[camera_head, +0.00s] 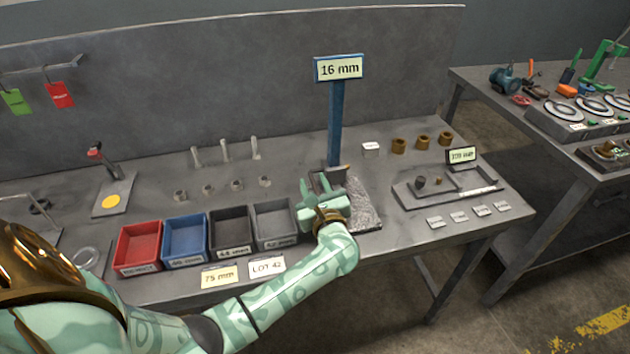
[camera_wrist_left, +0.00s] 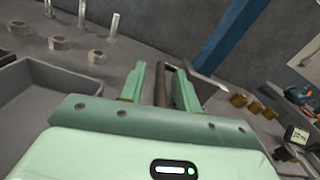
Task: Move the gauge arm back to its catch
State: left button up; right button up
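The blue gauge post (camera_head: 336,125) with a "16 mm" sign (camera_head: 339,68) stands at the back of the middle table. Its foot is beside a grey plate (camera_head: 362,205). My left gripper (camera_head: 318,188) is over this plate, in front of the post. In the left wrist view a dark bar (camera_wrist_left: 162,84), which looks like the gauge arm, lies between the two green fingers of my left gripper (camera_wrist_left: 160,82). Gaps show beside the bar, so the fingers look open around it. The gripper hides much of the gauge; I cannot make out the catch. My right gripper is not in view.
Red (camera_head: 139,245), blue (camera_head: 186,240) and grey (camera_head: 273,222) bins stand left of the gripper. Metal pins and nuts stand behind them. Brown bushings (camera_head: 398,146) and a tray (camera_head: 450,190) are to the right. A second table (camera_head: 560,150) stands farther right.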

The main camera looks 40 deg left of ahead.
pick_arm(q)
grip_shut()
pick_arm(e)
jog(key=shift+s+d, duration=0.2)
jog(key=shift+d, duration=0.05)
